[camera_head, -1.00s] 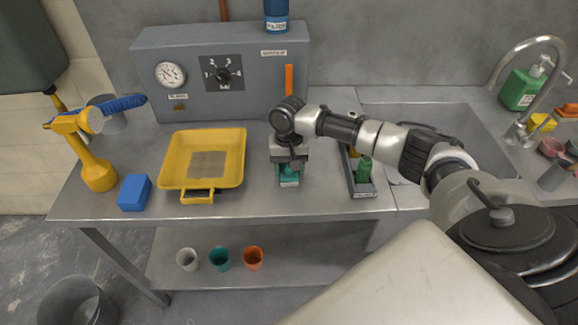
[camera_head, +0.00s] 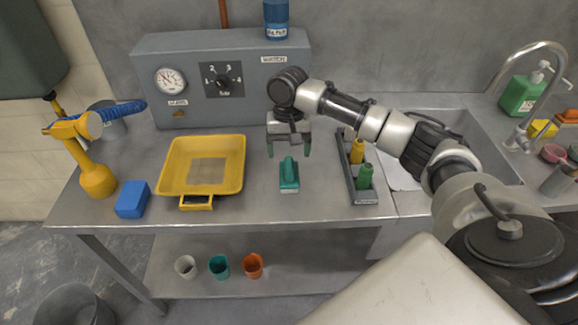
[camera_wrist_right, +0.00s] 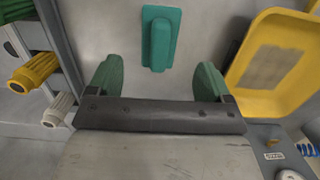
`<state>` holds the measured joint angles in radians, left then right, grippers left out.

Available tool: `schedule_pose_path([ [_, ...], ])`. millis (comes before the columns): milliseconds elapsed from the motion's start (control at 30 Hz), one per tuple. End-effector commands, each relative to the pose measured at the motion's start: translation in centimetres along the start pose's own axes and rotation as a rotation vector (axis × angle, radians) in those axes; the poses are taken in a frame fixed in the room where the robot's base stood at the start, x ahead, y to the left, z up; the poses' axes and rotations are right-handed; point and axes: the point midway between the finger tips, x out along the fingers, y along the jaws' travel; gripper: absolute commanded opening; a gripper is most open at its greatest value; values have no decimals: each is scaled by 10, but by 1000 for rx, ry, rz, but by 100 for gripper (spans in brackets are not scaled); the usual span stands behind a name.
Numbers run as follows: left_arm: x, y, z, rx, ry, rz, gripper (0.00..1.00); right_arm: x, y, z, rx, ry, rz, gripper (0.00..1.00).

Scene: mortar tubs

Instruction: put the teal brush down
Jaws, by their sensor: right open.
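The teal brush (camera_head: 289,176) lies on the grey metal bench, to the right of the yellow tray and left of the grey rack. It also shows in the right wrist view (camera_wrist_right: 160,38), lying free on the bench top. My right gripper (camera_head: 289,152) is open and empty, just behind and above the brush, apart from it. Its two green fingertips (camera_wrist_right: 155,80) stand wide apart in the right wrist view, with nothing between them. My left gripper is not in view.
The yellow tray (camera_head: 172,178) and a blue block (camera_head: 132,199) are on the left of the bench. A grey rack (camera_head: 365,197) with yellow and green handles stands to the right, before the sink. A gauge box (camera_head: 205,112) stands at the back. Bare bench surrounds the brush.

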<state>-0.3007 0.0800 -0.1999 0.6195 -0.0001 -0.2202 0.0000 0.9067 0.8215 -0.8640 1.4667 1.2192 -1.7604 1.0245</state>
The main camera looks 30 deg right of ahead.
Motion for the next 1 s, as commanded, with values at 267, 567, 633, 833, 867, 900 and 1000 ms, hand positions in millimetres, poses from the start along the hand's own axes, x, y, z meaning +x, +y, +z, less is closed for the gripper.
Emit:
schedule_pose_path([
  [267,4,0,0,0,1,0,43,-35,0,0,1,0,-1,80],
  [567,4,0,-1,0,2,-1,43,-38,0,0,1,-1,0,80],
  [633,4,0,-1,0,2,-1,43,-38,0,0,0,-1,0,80],
  [833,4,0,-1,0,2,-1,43,-38,0,0,0,-1,0,80],
  [867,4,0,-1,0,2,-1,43,-38,0,0,0,-1,0,80],
  [900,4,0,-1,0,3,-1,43,-38,0,0,0,-1,0,80],
  [1000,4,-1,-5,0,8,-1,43,-38,0,0,0,-1,0,80],
])
